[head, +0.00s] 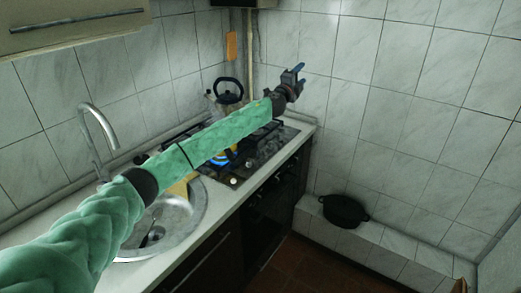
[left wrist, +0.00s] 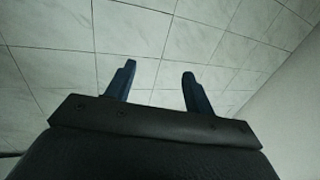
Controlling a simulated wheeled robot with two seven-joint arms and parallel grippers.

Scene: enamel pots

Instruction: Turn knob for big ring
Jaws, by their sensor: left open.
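The black gas hob (head: 267,150) is set in the counter in the head view, partly hidden behind my green left arm. Small knobs (head: 234,181) sit along its front edge; which ring each serves I cannot tell. A blue flame (head: 222,158) shows on a ring just below my arm. My left gripper (head: 298,75) is raised beyond the hob, in front of the tiled wall, apart from the knobs. In the left wrist view its two blue fingers (left wrist: 160,75) are apart with nothing between them. My right gripper is not in view.
A kettle (head: 228,92) stands at the back of the hob, behind my arm. A round sink (head: 185,212) with a curved tap (head: 95,125) is at the left. A black pot (head: 344,210) sits on the low tiled ledge. The floor (head: 300,265) before the cabinets looks clear.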

